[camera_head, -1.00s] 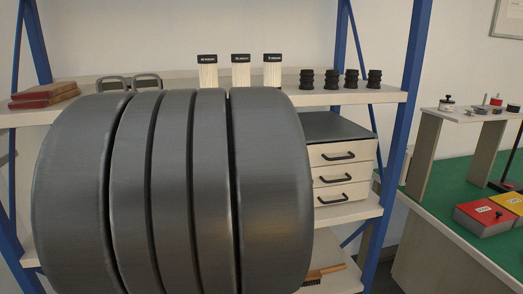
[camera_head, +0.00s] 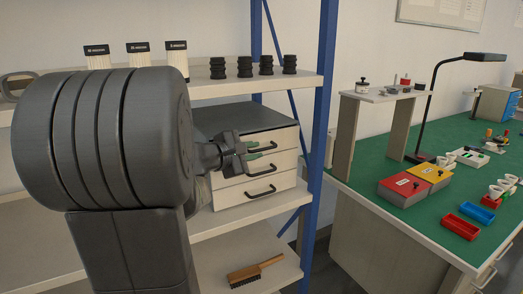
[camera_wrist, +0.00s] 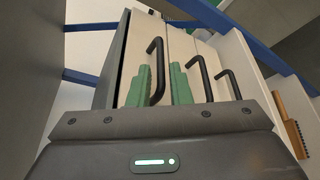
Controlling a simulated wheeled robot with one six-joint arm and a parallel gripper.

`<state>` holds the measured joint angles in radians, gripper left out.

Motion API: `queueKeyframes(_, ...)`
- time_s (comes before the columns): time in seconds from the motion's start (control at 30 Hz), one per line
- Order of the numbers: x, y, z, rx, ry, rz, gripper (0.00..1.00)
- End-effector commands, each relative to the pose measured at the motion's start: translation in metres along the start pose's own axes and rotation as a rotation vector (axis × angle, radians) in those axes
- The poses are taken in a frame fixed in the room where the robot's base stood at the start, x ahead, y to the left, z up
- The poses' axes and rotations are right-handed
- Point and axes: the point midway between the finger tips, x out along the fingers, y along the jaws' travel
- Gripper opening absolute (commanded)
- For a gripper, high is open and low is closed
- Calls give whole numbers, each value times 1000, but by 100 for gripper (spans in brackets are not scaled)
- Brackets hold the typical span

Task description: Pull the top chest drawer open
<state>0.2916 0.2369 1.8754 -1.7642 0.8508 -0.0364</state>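The drawer chest (camera_head: 245,117) has a dark grey top and stands on the middle shelf. Its top drawer (camera_head: 284,137) and the lower drawers have pale fronts with black bar handles, and all look closed. My gripper (camera_head: 254,151) is at the top drawer's front with its green fingertips by the handle. In the wrist view the chest appears turned on its side. There the top drawer's handle (camera_wrist: 158,70) shows between the green fingers of my gripper (camera_wrist: 162,78), which stand apart. I cannot tell whether they touch the handle.
A blue shelf post (camera_head: 323,130) stands right of the chest. The upper shelf (camera_head: 225,86) above it carries black ribbed parts (camera_head: 252,67) and white filters (camera_head: 138,56). A brush (camera_head: 255,270) lies on the shelf below. A green workbench (camera_head: 365,160) is at the right.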

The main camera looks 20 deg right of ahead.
Motion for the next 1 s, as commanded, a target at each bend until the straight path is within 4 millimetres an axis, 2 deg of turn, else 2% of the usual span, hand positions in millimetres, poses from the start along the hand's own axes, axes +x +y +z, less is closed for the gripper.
queueKeyframes(0.03,9,-1,0,1,-2,-4,18)
queueKeyframes(0.2,31,-1,0,0,-1,-2,18)
queueKeyframes(0.33,39,0,0,2,0,-1,18)
queueKeyframes(0.63,42,0,0,1,1,0,18)
queueKeyframes(0.67,42,0,0,1,1,0,16)
queueKeyframes(0.73,42,0,0,1,1,0,2)
queueKeyframes(0.77,42,0,0,1,1,0,0)
queueKeyframes(1.0,41,-1,0,1,1,0,0)
